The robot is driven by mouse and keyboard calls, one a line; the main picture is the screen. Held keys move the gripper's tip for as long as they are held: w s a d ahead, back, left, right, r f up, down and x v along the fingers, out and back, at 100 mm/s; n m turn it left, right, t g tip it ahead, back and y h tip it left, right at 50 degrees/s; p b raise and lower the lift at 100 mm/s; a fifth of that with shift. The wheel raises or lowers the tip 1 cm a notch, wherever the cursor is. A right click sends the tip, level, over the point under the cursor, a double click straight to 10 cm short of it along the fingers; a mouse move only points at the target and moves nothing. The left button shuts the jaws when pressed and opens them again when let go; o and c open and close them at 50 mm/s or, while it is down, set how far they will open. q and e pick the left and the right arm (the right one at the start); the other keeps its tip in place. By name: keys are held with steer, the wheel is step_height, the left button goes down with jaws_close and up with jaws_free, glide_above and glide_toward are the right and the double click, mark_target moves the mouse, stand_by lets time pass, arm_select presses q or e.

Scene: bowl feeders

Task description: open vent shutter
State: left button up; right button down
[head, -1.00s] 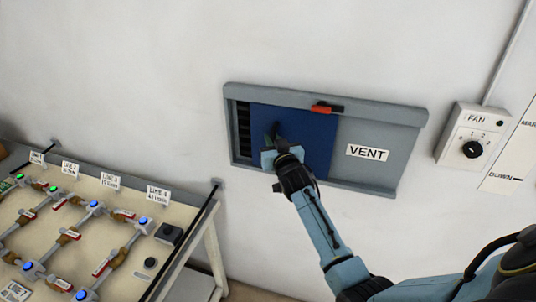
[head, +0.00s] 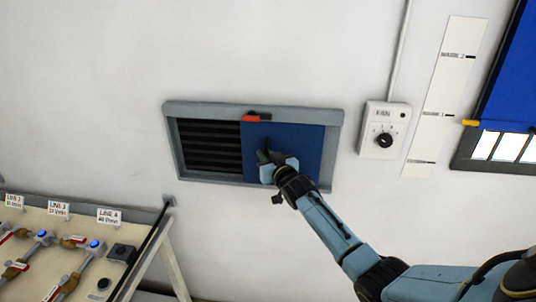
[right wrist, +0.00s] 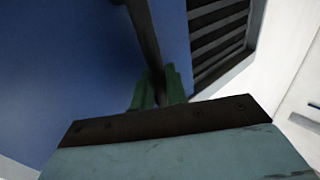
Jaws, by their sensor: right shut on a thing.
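The vent (head: 255,106) is a grey frame on the wall. Its blue shutter panel (head: 302,142) covers the right half, and the dark slats (head: 208,145) are bare on the left half. A red piece (head: 252,118) sits on the top rail at the middle, near the panel's left edge. My right gripper (head: 268,158) is at the panel's lower left, shut on its dark upright handle. In the right wrist view the green fingers (right wrist: 155,90) close around the handle bar (right wrist: 145,35), with the slats to the right. My left gripper is not in view.
A fan dial box (head: 384,130) and a white marked strip (head: 445,95) are on the wall to the right. A blue panel over a window (head: 510,60) is at far right. A bench (head: 140,215) with valves and pipes stands at lower left.

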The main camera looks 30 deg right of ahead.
steer(key=c, duration=1.8)
jaws_free()
steer(key=shift+s, duration=0.25)
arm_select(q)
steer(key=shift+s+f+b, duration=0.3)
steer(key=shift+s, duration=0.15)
arm_select(e)
steer(key=s, duration=0.4)
steer(key=s+a, duration=0.1)
steer(key=s, duration=0.8)
steer(key=shift+a, duration=0.2)
